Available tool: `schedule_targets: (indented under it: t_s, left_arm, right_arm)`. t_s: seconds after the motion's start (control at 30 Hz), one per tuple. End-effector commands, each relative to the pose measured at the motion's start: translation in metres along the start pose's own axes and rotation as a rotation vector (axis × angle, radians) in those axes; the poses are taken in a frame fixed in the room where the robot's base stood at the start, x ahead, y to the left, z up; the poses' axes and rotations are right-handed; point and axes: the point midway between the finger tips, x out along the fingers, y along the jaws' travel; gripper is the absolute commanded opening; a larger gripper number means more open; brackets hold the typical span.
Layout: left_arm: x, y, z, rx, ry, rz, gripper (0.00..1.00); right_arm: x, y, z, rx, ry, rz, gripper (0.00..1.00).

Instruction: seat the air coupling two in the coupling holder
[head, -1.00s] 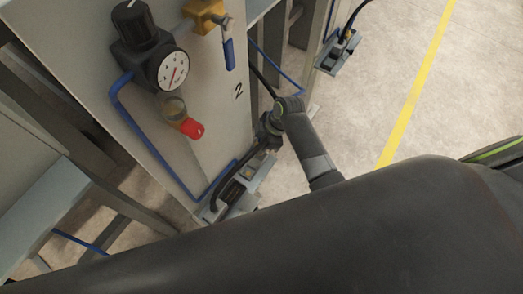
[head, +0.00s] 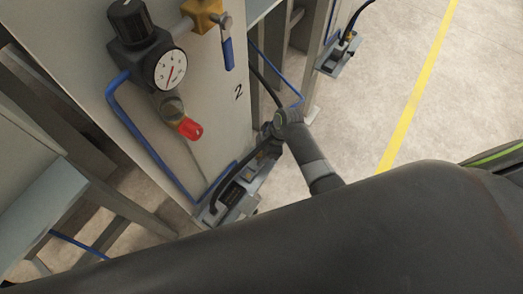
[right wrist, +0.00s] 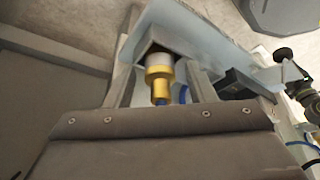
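The air coupling two, a brass body with a silver collar (right wrist: 158,78), shows in the right wrist view. Its silver end meets a dark recess in the pale coupling holder (right wrist: 180,35); I cannot tell how deep it sits. My right gripper (right wrist: 160,82) has its two fingers apart, one on each side of the coupling, with gaps visible between. In the head view my right gripper (head: 268,136) is down at the far end of the grey holder bracket (head: 252,202), low on the panel marked 2. There the coupling is hidden. My left gripper is not in view.
A pressure gauge (head: 170,69) with a red-tipped fitting (head: 189,128) and a brass valve with blue handle (head: 227,53) stick out of the panel (head: 215,110). A blue tube (head: 150,150) runs down it. Another bracket (head: 338,55) stands farther back. The floor at right is clear.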

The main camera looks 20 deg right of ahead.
Motion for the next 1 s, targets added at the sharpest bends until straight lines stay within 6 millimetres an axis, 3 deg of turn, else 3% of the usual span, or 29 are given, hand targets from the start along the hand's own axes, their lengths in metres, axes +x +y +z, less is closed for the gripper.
schedule_targets:
  t_s: [0.37,0.8,1.0]
  left_arm:
    - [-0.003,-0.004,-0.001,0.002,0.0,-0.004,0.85]
    - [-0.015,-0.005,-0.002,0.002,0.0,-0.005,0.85]
    - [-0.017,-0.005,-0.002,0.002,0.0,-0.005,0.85]
  right_arm:
    - [-0.01,0.001,-0.001,-0.001,0.0,0.001,0.5]
    - [-0.091,0.001,-0.001,-0.002,0.0,0.004,0.5]
    - [-0.116,0.001,-0.001,-0.001,0.0,0.001,0.5]
